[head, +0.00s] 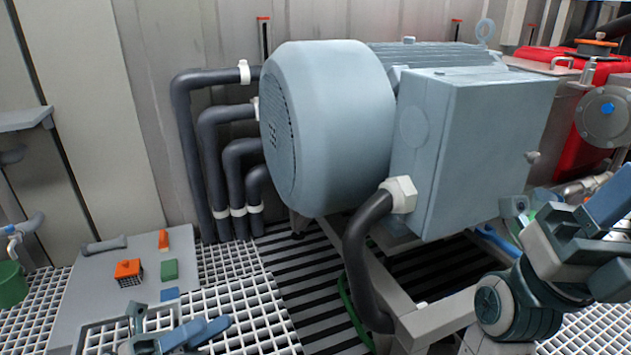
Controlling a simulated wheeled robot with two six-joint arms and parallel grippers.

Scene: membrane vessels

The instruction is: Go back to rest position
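My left gripper (172,326) is at the bottom left edge of the head view, low over the floor grating. A dark grey part and blue parts of it stand apart with a gap between them, and I see nothing held there. My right arm comes in from the right edge, in front of the motor's terminal box. My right gripper (562,212) is folded up there, partly cut off by the frame edge. Its fingers overlap with the arm links, so its opening is unclear.
A large grey-blue motor (330,130) with a terminal box (478,150) fills the middle. Dark pipes (190,150) run along the wall. A grey plate (95,280) with an orange block (128,268) and a green block (169,269) lies left. A green bucket (11,284) stands far left.

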